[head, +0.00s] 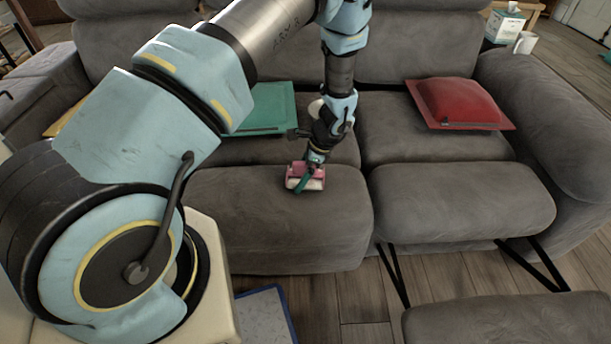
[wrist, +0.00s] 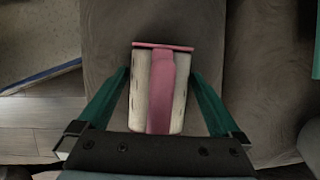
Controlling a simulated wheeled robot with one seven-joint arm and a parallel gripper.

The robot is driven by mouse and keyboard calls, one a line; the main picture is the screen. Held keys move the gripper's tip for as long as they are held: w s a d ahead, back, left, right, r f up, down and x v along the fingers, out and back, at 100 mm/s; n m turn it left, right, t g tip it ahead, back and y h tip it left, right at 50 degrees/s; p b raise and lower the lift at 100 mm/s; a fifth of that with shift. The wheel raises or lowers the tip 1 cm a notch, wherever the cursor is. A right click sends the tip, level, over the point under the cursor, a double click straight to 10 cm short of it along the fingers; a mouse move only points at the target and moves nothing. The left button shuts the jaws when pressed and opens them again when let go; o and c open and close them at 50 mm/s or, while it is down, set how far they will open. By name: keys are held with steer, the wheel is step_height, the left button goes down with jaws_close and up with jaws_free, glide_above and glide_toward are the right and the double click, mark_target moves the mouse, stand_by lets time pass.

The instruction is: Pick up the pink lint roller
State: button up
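The pink lint roller (head: 305,170) with a whitish body lies on the front edge of the left-middle sofa seat in the head view. The wrist view shows the lint roller (wrist: 161,85) between the two green fingers of my gripper (wrist: 161,76). One finger is on each side, with thin gaps visible near the tips, so the gripper looks open around it. In the head view my gripper (head: 306,180) points down at the roller, and a green finger covers part of it. Contact with the sofa surface by the fingertips cannot be told.
The grey sofa (head: 270,225) has a green cushion (head: 270,108) behind the gripper and a red cushion (head: 458,103) to the right. A blue-edged rug (head: 265,310) lies on the wooden floor in front. The seat around the roller is mostly clear.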

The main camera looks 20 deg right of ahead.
steer(key=c, duration=1.1)
step_height(320, 180, up, 10)
steer(key=shift+r, duration=0.1)
steer(key=shift+c, duration=0.2)
